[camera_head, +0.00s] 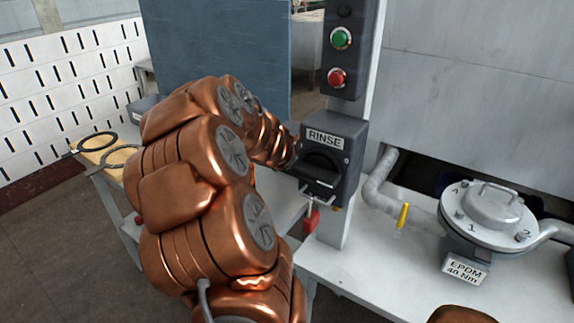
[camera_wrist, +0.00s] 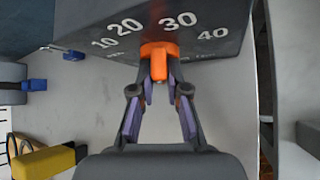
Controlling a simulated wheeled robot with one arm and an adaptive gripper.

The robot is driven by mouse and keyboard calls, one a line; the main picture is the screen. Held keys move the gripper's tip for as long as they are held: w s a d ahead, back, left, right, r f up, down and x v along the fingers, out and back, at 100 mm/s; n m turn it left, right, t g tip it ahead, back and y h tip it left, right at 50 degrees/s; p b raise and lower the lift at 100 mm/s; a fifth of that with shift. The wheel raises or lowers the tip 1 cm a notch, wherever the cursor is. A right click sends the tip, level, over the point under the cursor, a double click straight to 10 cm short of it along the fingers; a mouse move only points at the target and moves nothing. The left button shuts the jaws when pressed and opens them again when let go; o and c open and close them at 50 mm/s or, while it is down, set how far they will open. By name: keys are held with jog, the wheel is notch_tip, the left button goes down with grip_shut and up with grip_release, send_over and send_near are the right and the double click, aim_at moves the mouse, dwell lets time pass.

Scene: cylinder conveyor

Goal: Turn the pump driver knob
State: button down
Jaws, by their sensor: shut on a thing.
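In the wrist view my gripper (camera_wrist: 160,78) is shut on an orange knob (camera_wrist: 158,48). The knob is at the lower edge of a dark grey box (camera_wrist: 215,22). White scale numbers 10, 20, 30 and 40 run around the knob. The upper part of the knob lies between 20 and 30. The fingertips hide its lower part. In the head view my copper arm reaches toward the left side of the RINSE box (camera_head: 346,146). My gripper and the orange knob are hidden there.
The RINSE box has a black rotary handle (camera_head: 318,178) and hangs on a post under green (camera_head: 340,38) and red (camera_head: 337,77) buttons. A red tag (camera_head: 311,218) hangs below. A lidded round vessel (camera_head: 488,213) and yellow-handled tool (camera_head: 402,216) are at right.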

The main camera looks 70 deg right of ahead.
jog(key=shift+s, duration=0.1)
dwell(0.3)
jog(key=c, duration=1.2)
grip_release()
jog(key=shift+o, duration=0.2)
jog(key=shift+a+r, duration=0.1)
jog(key=v, duration=1.1)
jog(key=shift+s+a, duration=0.2)
jog(key=shift+a, duration=0.1)
jog(key=shift+o, duration=0.2)
